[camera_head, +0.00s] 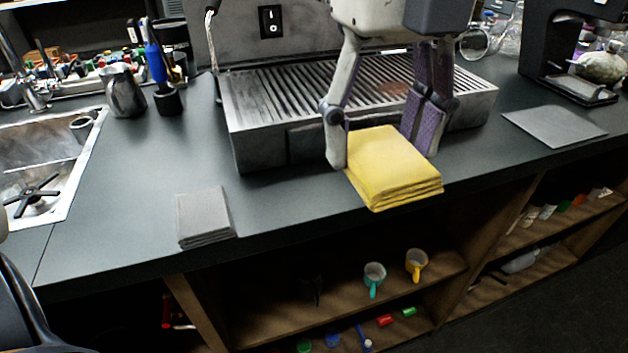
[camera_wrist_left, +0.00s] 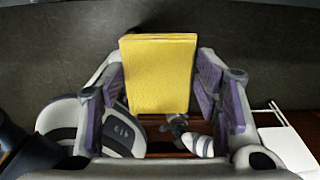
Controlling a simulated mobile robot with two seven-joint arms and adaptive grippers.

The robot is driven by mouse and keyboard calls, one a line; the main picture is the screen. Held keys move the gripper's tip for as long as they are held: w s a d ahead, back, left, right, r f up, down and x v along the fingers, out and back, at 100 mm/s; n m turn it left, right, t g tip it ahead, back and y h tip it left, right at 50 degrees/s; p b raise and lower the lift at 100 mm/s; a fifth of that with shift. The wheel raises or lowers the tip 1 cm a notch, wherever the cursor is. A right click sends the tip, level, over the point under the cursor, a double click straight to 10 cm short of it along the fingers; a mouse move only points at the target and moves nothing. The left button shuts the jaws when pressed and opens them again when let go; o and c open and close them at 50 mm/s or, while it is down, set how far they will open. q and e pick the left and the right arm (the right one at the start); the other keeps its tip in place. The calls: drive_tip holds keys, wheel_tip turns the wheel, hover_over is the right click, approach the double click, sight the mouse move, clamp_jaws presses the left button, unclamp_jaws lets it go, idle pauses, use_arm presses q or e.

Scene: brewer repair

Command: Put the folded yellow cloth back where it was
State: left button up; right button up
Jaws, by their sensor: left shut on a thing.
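The folded yellow cloth (camera_head: 392,170) is a thick stack of layers at the counter's front edge, just in front of the espresso machine's drip tray. My left gripper (camera_head: 380,155) comes down from above with one finger on each side of the cloth and is shut on it. In the left wrist view the cloth (camera_wrist_left: 158,75) lies between the purple-padded fingers of the gripper (camera_wrist_left: 160,95). Whether its underside touches the counter cannot be told. My right gripper is not in view.
A folded grey cloth (camera_head: 204,218) lies on the dark counter (camera_head: 130,190) to the left. The espresso machine's slatted tray (camera_head: 300,95) is behind the gripper. A flat grey mat (camera_head: 553,126) lies at right.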

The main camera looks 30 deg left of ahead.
use_arm(q)
drive_tip(key=shift+s, duration=0.2)
drive_tip(key=b, duration=0.2)
hover_over(306, 185)
drive_tip(key=s+d, duration=0.2)
drive_tip(key=d, duration=0.2)
wheel_tip(306, 185, down, 5)
drive_tip(key=a+f, duration=0.1)
drive_tip(key=w+a+f, duration=0.1)
drive_tip(key=a+f, duration=0.1)
drive_tip(key=f, duration=0.1)
drive_tip(key=shift+w+a, duration=0.1)
drive_tip(key=shift+w, duration=0.2)
drive_tip(key=f, duration=0.2)
drive_tip(key=a+f+b, duration=0.1)
drive_tip(key=shift+w+f, duration=0.2)
drive_tip(key=shift+f, duration=0.4)
drive_tip(key=shift+c, duration=0.5)
drive_tip(key=shift+r, duration=0.1)
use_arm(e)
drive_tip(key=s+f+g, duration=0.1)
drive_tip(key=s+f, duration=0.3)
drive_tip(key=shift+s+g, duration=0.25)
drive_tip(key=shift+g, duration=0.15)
use_arm(q)
drive_tip(key=o, duration=1.1)
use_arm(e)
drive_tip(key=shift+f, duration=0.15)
